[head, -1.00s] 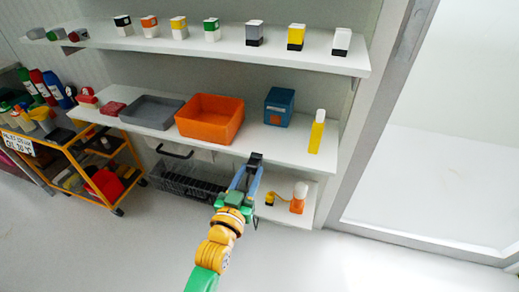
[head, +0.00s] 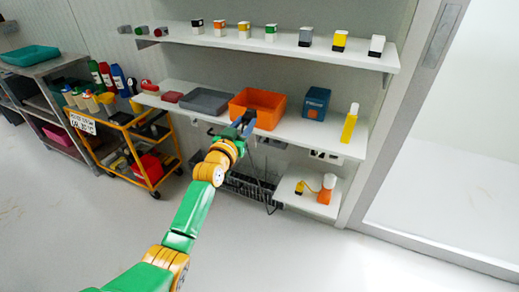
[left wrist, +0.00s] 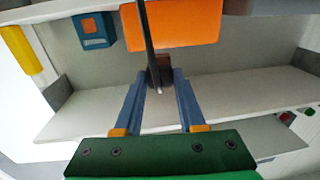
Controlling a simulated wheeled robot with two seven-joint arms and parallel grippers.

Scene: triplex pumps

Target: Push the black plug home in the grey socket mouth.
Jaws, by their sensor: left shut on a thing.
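My left gripper (head: 241,127) is in front of the middle shelf, by the orange bin. It is shut on a small dark thing, which I take for the black plug (head: 249,116). In the left wrist view the plug (left wrist: 157,70) is between the fingertips of the gripper (left wrist: 161,84). A dark cable-like strip (left wrist: 146,32) runs from it to the top of that picture. In the head view a thin line hangs below the gripper. I cannot make out the grey socket mouth in either view. My right gripper is not in view.
The middle shelf (head: 335,139) holds an orange bin (head: 270,103), grey tray (head: 205,100), blue box (head: 316,103) and yellow block (head: 350,123). An orange-white device (head: 327,190) stands on the lower shelf. An orange trolley (head: 150,185) stands left. The front floor is clear.

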